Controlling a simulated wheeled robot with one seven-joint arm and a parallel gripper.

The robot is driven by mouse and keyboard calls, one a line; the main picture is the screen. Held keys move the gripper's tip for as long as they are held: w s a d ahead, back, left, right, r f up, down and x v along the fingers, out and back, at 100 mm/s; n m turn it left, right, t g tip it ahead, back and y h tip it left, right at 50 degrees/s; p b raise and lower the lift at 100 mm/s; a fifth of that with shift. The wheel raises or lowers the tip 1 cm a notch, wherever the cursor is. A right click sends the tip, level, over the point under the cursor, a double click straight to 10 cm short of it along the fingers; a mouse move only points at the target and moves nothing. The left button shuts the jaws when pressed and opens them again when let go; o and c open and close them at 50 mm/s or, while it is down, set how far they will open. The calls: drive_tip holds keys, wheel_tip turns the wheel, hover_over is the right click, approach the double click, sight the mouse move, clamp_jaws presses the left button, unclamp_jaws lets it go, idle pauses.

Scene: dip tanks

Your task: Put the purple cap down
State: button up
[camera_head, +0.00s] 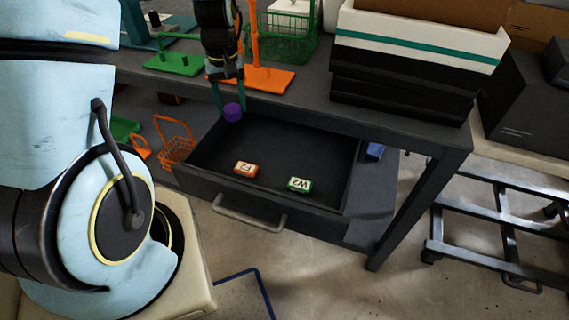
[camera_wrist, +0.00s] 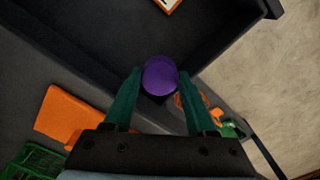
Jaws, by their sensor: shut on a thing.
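The purple cap (camera_head: 233,112) is round and sits between the two green fingers of my gripper (camera_head: 230,100). My gripper is shut on it and points down. In the head view the cap appears over the back left part of the open drawer (camera_head: 268,208). In the wrist view the purple cap (camera_wrist: 160,75) shows at the fingertips of my gripper (camera_wrist: 158,85), with the dark drawer beyond. I cannot tell its exact height above the drawer floor.
In the drawer lie an orange-edged block (camera_head: 246,169) marked T2 or similar and a green-edged block (camera_head: 299,184) marked W2. On the table stand an orange stand (camera_head: 262,78), a green stand (camera_head: 175,62), a green basket (camera_head: 289,38) and stacked trays (camera_head: 400,85). The drawer's middle is clear.

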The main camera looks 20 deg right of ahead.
drive_tip(key=b, duration=0.2)
hover_over(273, 151)
drive_tip(key=f, duration=0.1)
drive_tip(key=shift+m, duration=0.3)
wheel_tip(273, 151, down, 10)
drive_tip(key=shift+r+p, duration=0.1)
drive_tip(key=shift+p, duration=0.7)
drive_tip(key=shift+f, duration=0.2)
drive_tip(key=o, duration=1.3)
drive_tip(key=shift+o, duration=0.2)
drive_tip(key=shift+r, duration=0.15)
